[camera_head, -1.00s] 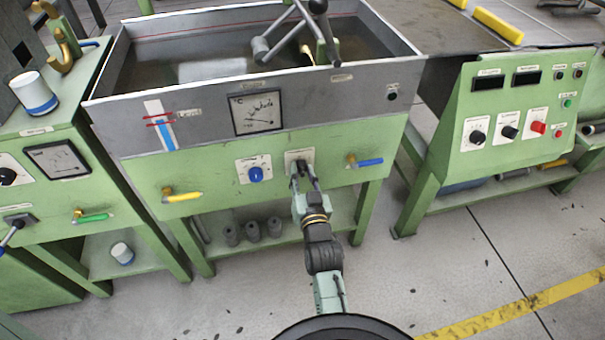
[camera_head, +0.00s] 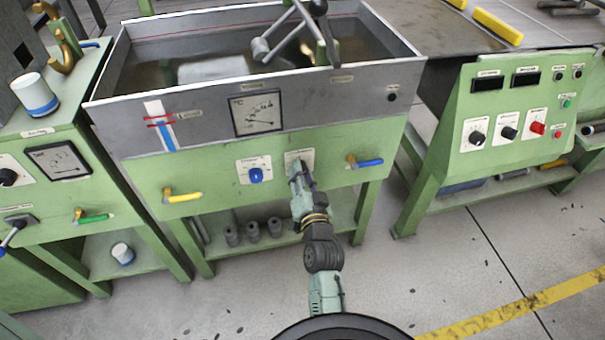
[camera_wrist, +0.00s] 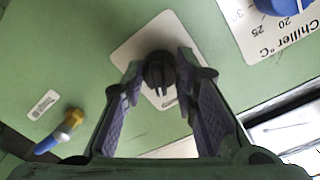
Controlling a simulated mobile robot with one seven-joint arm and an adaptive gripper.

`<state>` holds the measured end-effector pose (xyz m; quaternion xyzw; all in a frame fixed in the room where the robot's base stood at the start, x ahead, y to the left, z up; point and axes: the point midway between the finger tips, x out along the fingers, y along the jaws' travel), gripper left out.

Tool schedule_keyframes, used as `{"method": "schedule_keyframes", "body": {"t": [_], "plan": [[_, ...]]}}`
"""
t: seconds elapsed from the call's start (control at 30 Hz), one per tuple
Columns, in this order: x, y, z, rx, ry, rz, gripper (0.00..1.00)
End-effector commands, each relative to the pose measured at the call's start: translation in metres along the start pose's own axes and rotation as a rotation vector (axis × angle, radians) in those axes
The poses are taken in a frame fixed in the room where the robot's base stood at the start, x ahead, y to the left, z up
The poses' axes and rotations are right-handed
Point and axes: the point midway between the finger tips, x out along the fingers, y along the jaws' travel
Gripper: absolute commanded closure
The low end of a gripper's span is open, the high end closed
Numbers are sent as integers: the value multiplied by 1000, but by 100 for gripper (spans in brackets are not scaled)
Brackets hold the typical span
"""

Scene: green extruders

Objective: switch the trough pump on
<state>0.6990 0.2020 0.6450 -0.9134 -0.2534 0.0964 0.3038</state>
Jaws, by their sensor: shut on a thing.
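A black rotary knob (camera_wrist: 158,70) sits on a white plate (camera_wrist: 140,45) on the green front panel; the plate's label is too small to read. My gripper (camera_wrist: 159,84) has one finger on each side of the knob and is shut on it. In the head view my gripper (camera_head: 299,170) reaches up to this plate (camera_head: 306,156) under the trough (camera_head: 200,125) and hides the knob. I cannot tell the knob's setting.
A blue chiller knob (camera_head: 256,175) is just left of my gripper. A blue-handled valve (camera_head: 366,162) is to the right, a yellow-handled valve (camera_head: 182,197) further left. The floor in front is clear.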

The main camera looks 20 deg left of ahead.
Motion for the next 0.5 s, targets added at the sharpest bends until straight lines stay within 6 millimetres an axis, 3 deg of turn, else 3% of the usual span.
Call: {"method": "schedule_keyframes", "body": {"t": [0.5], "plan": [[0,-1,-2,438,-21,5,100]]}}
